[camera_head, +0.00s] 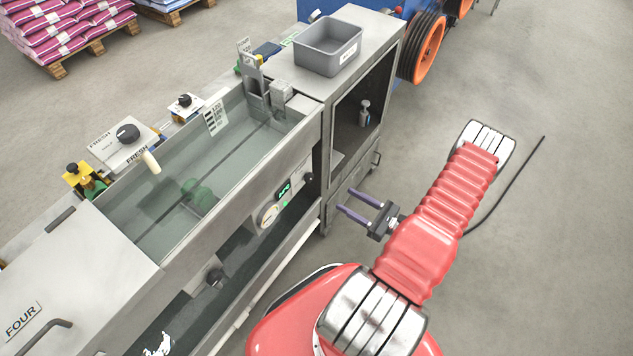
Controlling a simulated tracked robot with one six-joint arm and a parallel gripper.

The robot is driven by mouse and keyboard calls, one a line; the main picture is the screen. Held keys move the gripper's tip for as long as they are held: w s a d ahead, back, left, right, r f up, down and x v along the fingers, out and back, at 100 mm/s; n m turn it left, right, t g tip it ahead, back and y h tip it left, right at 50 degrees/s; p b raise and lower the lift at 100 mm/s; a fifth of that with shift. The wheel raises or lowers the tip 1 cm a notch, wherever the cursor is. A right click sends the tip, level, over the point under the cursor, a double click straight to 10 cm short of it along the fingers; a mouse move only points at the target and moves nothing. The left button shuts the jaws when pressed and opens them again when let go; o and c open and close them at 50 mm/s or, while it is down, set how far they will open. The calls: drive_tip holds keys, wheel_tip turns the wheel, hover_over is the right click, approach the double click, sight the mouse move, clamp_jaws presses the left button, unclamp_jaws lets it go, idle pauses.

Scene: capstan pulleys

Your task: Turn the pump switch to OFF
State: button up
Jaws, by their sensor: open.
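My gripper (346,201) is open and empty, with two purple fingers pointing left toward the front of the steel tank (165,268). The fingers appear apart from the tank. The tank's front panel carries a pale round dial (269,214), a small green-lit display (284,188) and a black knob (308,178). Another black knob (214,278) sits lower and to the left. A black knob (127,133) on a white box marked FRESH stands behind the tank. I cannot read which of these is the pump switch, nor its setting.
A steel cabinet (324,130) with an open front adjoins the tank and bears a grey bin (329,50). A lid marked FOUR (60,275) is at lower left. An orange wheel (428,48) stands behind. The floor right of the cabinet is mostly clear.

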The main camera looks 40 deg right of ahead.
sight(312, 180)
drive_tip(key=shift+x, duration=6.95)
drive_tip(key=shift+c, duration=0.2)
